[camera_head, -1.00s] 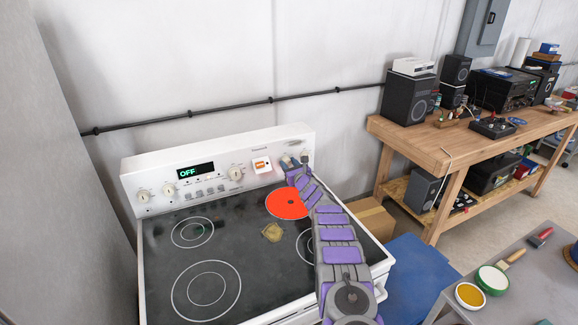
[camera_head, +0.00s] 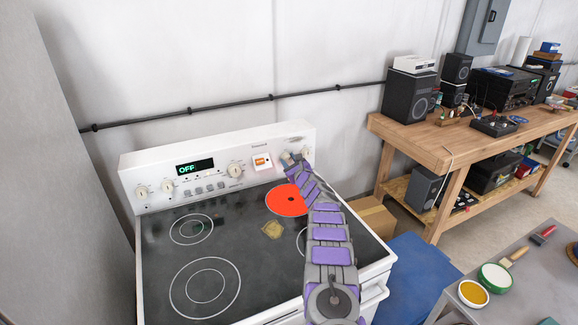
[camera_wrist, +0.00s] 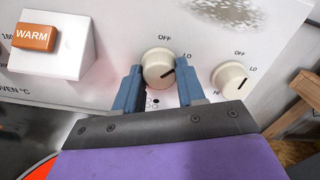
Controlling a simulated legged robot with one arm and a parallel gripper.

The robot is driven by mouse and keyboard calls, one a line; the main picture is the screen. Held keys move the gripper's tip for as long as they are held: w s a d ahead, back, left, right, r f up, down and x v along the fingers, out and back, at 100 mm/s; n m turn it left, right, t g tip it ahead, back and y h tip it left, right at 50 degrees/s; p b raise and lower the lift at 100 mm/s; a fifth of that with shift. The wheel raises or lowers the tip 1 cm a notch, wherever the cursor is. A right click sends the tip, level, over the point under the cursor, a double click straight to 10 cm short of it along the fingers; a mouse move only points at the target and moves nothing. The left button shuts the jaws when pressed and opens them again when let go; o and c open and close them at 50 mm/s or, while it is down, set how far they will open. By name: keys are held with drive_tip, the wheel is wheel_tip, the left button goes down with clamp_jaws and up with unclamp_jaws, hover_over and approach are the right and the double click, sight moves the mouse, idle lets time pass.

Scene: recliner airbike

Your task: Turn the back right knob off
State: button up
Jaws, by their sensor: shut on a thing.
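The cream knob between my fingers (camera_wrist: 158,62) sits on the white stove panel, with "OFF" printed above it. In the head view my gripper (camera_head: 291,160) is at the right part of the panel and hides the knob. The back right burner (camera_head: 284,201) glows red. A second cream knob (camera_wrist: 230,78) is just right of my gripper, and also shows in the head view (camera_head: 306,153).
A white box with an orange "WARM" switch (camera_wrist: 35,37) juts out left of my gripper. The stove display (camera_head: 195,167) reads "OFF". A yellowish patch (camera_head: 272,230) lies on the cooktop. A wooden workbench (camera_head: 440,150) stands to the right.

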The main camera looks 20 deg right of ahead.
drive_tip(key=n+b, duration=0.2)
drive_tip(key=n, duration=0.1)
drive_tip(key=shift+f+n+b, duration=0.15)
drive_tip(key=shift+n+b, duration=0.15)
drive_tip(key=shift+n, duration=0.9)
drive_tip(key=shift+r+n, duration=0.2)
drive_tip(key=shift+n, duration=1.2)
drive_tip(key=shift+f+n, duration=0.2)
drive_tip(key=shift+n, duration=0.1)
drive_tip(key=o, duration=1.1)
drive_tip(key=shift+r, duration=0.1)
drive_tip(key=shift+c, duration=0.2)
